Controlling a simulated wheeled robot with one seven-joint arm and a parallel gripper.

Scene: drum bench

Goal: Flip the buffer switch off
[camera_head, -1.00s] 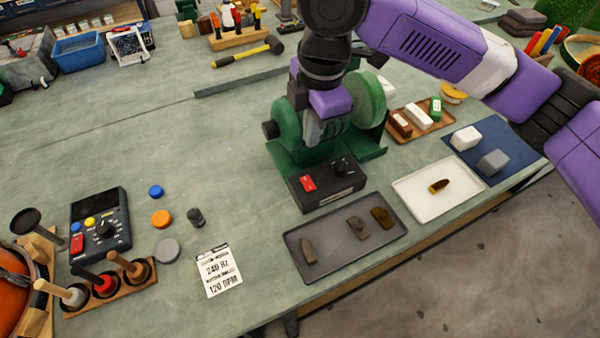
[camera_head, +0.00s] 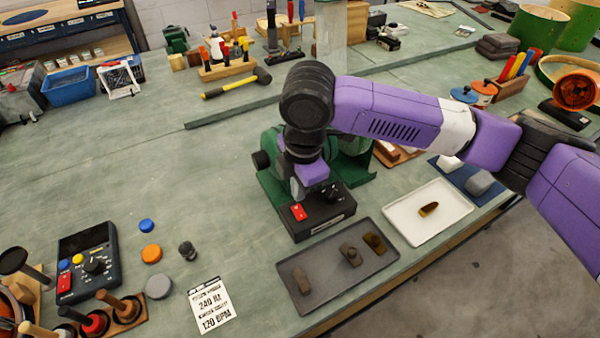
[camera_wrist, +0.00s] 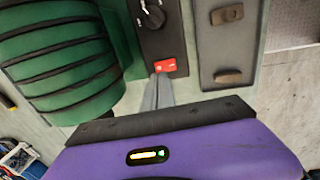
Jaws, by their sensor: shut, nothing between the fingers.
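The buffer's black control box (camera_head: 322,213) stands at the front of the green bench buffer (camera_head: 268,165), with a red rocker switch (camera_head: 299,212) on its left and a black knob (camera_head: 331,191) on its right. In the wrist view the red switch (camera_wrist: 165,65) is just past my gripper's fingertips, and the dial (camera_wrist: 152,14) is beyond it. My gripper (camera_wrist: 160,80) is shut and empty, its tips very close to the switch; I cannot tell whether they touch it. In the head view my arm hides much of the buffer.
A dark tray (camera_head: 325,285) with several brown pieces lies in front of the box. A white tray (camera_head: 455,208) with a brown piece is to its right. A second control unit (camera_head: 90,262) with a red switch and dial sits at left. A printed card (camera_head: 211,303) lies flat.

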